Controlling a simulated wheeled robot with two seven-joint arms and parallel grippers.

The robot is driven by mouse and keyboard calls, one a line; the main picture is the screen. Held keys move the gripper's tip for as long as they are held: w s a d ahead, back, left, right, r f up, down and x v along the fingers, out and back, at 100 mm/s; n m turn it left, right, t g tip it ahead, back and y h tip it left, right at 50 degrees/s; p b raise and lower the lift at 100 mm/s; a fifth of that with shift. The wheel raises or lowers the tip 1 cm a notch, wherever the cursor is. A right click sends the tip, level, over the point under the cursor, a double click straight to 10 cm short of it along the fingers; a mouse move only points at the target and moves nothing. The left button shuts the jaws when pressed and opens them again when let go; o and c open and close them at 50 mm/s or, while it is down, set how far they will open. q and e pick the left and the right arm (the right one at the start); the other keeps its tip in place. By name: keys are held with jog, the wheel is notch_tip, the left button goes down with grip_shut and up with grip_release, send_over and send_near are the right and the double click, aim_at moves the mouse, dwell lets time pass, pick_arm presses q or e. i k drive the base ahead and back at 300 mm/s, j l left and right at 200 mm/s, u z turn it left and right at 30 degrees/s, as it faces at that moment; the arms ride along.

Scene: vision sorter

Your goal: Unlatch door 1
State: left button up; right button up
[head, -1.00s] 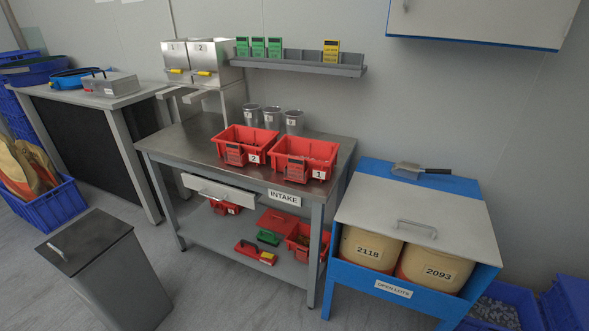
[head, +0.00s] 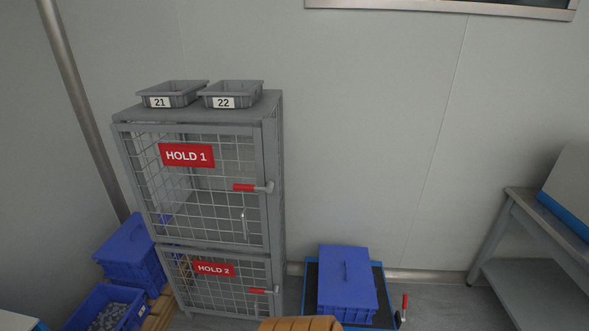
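A grey wire-mesh cage cabinet (head: 277,150) stands left of centre in the head view, against the wall. Its upper door carries a red HOLD 1 sign (head: 187,156). A latch with a red handle (head: 244,187) lies level at that door's right edge, with a pale upright pull handle (head: 244,224) below it. The door is shut. The lower door has a red HOLD 2 sign (head: 214,269) and a similar red-handled latch (head: 260,291). Neither of my grippers is in view.
Grey trays 21 (head: 172,94) and 22 (head: 231,95) sit on the cabinet. Blue crates (head: 131,250) stand at its left. A lidded blue crate (head: 346,280) rests on a low blue-edged platform at its right. An orange-brown object (head: 300,323) shows at the bottom edge.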

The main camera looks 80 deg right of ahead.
aim_at(270, 185)
jog(key=z, duration=2.25)
jog(key=i+j+z, duration=0.2)
jog(key=z, duration=0.15)
jog(key=i+j+z, duration=0.2)
jog(key=j+z, duration=0.15)
jog(key=i+j+z, duration=0.15)
jog(key=j+z, duration=0.2)
jog(key=i+j+z, duration=0.1)
jog(key=j+z, duration=1)
jog(key=j, duration=0.15)
